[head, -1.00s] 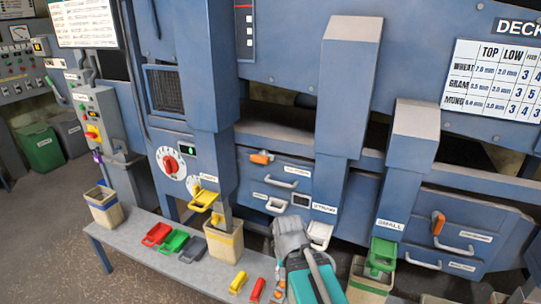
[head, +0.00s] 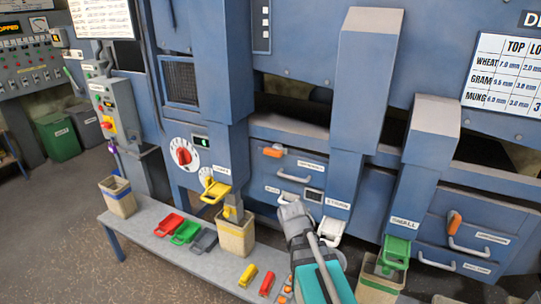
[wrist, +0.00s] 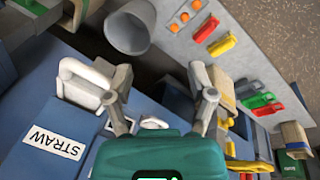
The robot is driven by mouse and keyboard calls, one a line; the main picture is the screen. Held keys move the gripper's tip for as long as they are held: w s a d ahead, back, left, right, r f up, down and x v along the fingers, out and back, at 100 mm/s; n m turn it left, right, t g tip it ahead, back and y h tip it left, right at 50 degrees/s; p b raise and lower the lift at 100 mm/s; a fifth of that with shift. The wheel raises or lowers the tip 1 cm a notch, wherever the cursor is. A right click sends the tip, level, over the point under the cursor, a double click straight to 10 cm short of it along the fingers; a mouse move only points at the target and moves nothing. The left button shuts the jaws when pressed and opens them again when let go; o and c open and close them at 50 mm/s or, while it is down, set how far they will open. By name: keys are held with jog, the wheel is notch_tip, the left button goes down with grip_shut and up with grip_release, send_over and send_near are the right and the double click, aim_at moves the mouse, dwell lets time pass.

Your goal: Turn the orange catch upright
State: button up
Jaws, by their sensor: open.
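An orange catch (head: 272,152) lies sideways at the top left of the left blue drawer front (head: 262,180) in the head view. A second orange catch (head: 454,223) stands nearly upright on the right drawer front. My gripper (head: 292,214) is below and slightly right of the sideways catch, clear of it, in front of the lower drawer area. In the wrist view my gripper (wrist: 163,94) has its fingers spread with nothing between them. Neither orange catch can be made out in the wrist view.
The white straw spout (head: 331,230) is just right of my gripper and also shows in the wrist view (wrist: 84,82). White drawer handles (head: 293,175) jut out nearby. The grey bench (head: 160,240) carries coloured scoops, bins and a yellow spout's bucket (head: 236,236).

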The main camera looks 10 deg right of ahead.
jog(key=w+d+r+n+t+h+b, duration=0.1)
jog(key=w+t+h, duration=0.15)
jog(key=w, duration=0.65)
jog(key=n+t+h+b, duration=0.3)
jog(key=n+t+h, duration=0.3)
jog(key=n+t, duration=0.4)
send_near(271, 154)
jog(key=s+a, duration=0.1)
jog(key=s, duration=0.1)
jog(key=shift+s+f+m+t+y, duration=0.15)
jog(key=shift+f+m+t+y, duration=0.1)
jog(key=shift+m+t, duration=0.2)
jog(key=shift+d, duration=0.1)
jog(key=x, duration=1.3)
jog(key=shift+w+d, duration=0.2)
jog(key=shift+w, duration=0.1)
